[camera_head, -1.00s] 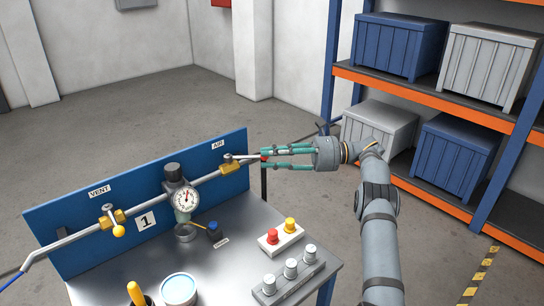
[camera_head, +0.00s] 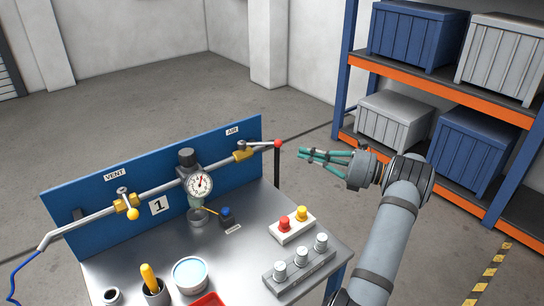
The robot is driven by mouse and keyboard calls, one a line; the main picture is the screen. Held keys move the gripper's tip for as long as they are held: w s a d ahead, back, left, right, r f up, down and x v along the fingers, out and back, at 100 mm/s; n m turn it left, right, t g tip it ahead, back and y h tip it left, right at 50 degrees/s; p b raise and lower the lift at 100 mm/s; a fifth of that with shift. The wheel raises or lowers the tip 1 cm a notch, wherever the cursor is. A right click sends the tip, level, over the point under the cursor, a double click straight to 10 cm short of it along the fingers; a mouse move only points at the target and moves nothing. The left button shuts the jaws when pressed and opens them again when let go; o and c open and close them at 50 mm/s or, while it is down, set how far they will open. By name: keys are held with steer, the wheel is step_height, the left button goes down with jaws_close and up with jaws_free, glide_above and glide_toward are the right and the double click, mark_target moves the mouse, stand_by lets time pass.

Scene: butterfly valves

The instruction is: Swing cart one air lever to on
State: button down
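The cart (camera_head: 245,232) has a blue back panel (camera_head: 85,204) with a plate marked 1. The air lever (camera_head: 265,144) is on the yellow valve (camera_head: 243,151) below the AIR label, at the right end of the pipe. The vent valve (camera_head: 126,202) with a yellow knob is at the left.
A pressure gauge (camera_head: 199,183) sits mid-pipe. A shelf with crates (camera_head: 392,118) is behind my arm.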

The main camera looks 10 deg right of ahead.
steer(key=s+a+m+t+h, duration=0.2)
steer(key=s+a+m+t, duration=0.1)
steer(key=s+m, duration=0.45)
steer(key=s+a+m+t+h, duration=0.2)
steer(key=s+m+t+h, duration=0.15)
steer(key=s+m, duration=0.35)
steer(key=p, duration=0.3)
glide_toward(260, 144)
steer(key=s+a+x, duration=0.1)
steer(key=x, duration=0.3)
steer(key=shift+w+f+m+y, duration=0.25)
steer(key=shift+w+f+y, duration=0.25)
steer(key=shift+w, duration=0.45)
steer(key=shift+w+d, duration=0.1)
steer(key=shift+d, duration=0.05)
steer(key=shift+w+d+n+g+y, duration=0.2)
steer(key=shift+w+n+g+y, duration=0.2)
steer(key=shift+n+g+y, duration=0.5)
